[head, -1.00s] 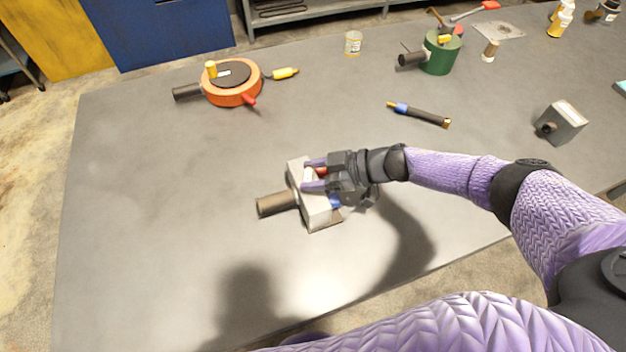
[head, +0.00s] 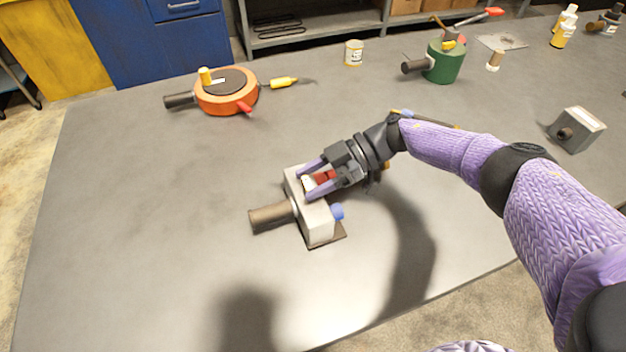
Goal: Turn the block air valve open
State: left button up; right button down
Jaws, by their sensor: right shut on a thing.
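The block air valve (head: 318,224) is a pale grey block on a dark base plate, standing on the grey table near its middle. A brown-grey cylinder (head: 271,216) sticks out of its left side and a blue fitting (head: 338,211) shows on its right. A red handle (head: 324,177) sits on top, between the purple fingers of my right gripper (head: 312,181). The gripper is shut on the handle, angled down and to the left, and hides part of the handle and block top. My left gripper is not in view.
An orange round device (head: 226,99) stands at the back left and a green canister (head: 445,66) at the back. A small can (head: 354,53) is between them. A grey box (head: 577,130) stands at the right. The table left of the valve is clear.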

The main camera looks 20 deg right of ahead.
jog(key=shift+c, duration=0.4)
grip_release()
jog(key=shift+d, duration=0.1)
jog(key=b+v, duration=0.1)
jog(key=v, duration=0.8)
jog(key=shift+d+b, duration=0.35)
jog(key=shift+w+r, duration=0.1)
jog(key=shift+r, duration=0.05)
